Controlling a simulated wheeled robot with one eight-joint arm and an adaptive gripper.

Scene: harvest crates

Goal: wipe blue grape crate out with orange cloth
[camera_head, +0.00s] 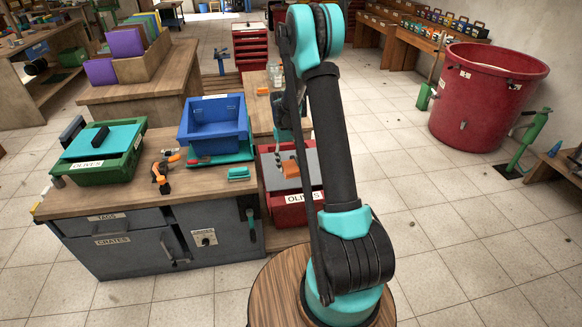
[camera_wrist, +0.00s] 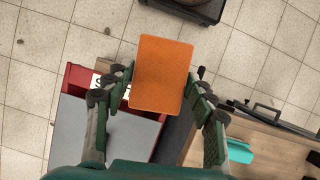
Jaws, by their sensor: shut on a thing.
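The blue crate (camera_head: 236,134) sits open on a teal base at the back right of the wooden workbench in the head view. The orange cloth (camera_wrist: 160,72) is a flat orange rectangle between the fingers of my gripper (camera_wrist: 160,88) in the wrist view. My gripper is shut on it. In the head view the orange cloth (camera_head: 290,168) shows above the red crate, to the right of and apart from the blue crate.
A red "OLIVES" crate (camera_head: 287,214) with a grey top stands right of the workbench (camera_head: 120,203). A green "OLIVES" crate (camera_head: 88,175) with a teal top is at the bench's left. An orange-and-black tool (camera_head: 161,172) and a teal brush (camera_head: 239,173) lie on the bench.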

